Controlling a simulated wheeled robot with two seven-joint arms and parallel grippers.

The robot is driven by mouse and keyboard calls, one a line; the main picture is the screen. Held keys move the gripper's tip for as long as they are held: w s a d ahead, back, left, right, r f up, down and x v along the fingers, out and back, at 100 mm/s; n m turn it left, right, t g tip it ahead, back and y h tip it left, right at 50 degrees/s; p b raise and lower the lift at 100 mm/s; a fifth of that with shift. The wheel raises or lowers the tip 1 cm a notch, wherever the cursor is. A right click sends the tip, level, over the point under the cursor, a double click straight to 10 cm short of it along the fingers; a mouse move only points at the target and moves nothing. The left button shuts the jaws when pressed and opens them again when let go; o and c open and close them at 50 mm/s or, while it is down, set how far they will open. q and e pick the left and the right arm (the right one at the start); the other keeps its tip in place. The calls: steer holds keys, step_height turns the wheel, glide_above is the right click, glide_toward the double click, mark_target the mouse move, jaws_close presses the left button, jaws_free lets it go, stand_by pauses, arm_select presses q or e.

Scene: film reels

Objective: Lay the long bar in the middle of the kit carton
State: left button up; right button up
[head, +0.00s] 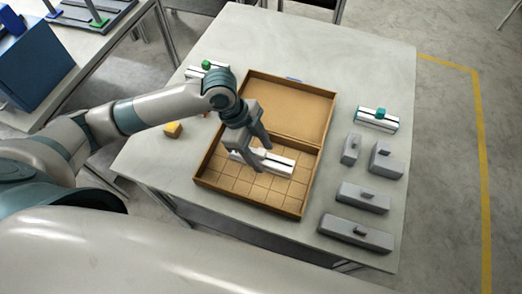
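The kit carton (212,168) lies open on the table, its hinged lid folded back on the far side. A long white bar (280,165) with a dark stripe lies or hovers low over the gridded floor of the carton, roughly level and crosswise. My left gripper (264,158) points down over the carton, its fingers apart on the two sides of this bar and hiding part of it. I cannot tell whether the fingers press on the bar or whether it rests on the floor. My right gripper is out of view.
Right of the carton stand a white bar with a teal knob (377,119) and several grey blocks, the longest (355,232) nearest me. A green-knobbed white bar (208,70) and a yellow block (173,130) are on the left. A side table with a blue box (38,72) is farther left.

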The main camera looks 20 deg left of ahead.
arm_select(q)
steer(key=shift+r, duration=0.1)
steer(key=shift+w+a+r, duration=0.1)
steer(key=shift+a+r, duration=0.1)
steer(key=shift+r, duration=0.3)
steer(key=b+v, duration=0.1)
steer(key=v, duration=1)
stand_by(0.7)
